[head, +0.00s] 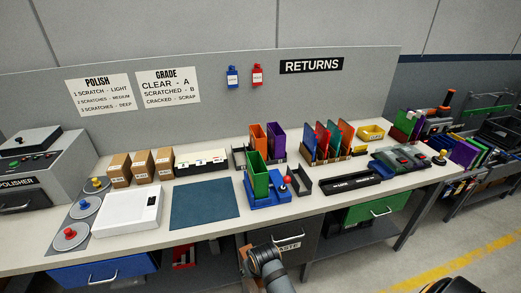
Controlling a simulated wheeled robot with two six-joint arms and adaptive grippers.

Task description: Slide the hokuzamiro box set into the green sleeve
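The green sleeve (260,176) stands upright in a blue fixture (268,200) near the middle of the bench. The fixture has a red-topped lever beside the sleeve. I cannot tell which thing is the hokuzamiro box set, since no such label is readable. Several thin coloured cases (321,139) stand in a brown rack to the right. A dark part of one of my arms shows at the bottom centre, beside a small tan shape that I cannot make out. Neither gripper can be made out.
Orange (258,138) and purple (278,142) sleeves stand behind the fixture. A dark blue mat (205,204) lies to its left, with a white box (128,213) and brown cartons (142,167) beyond. A black tray (349,183) lies right. The mat is bare.

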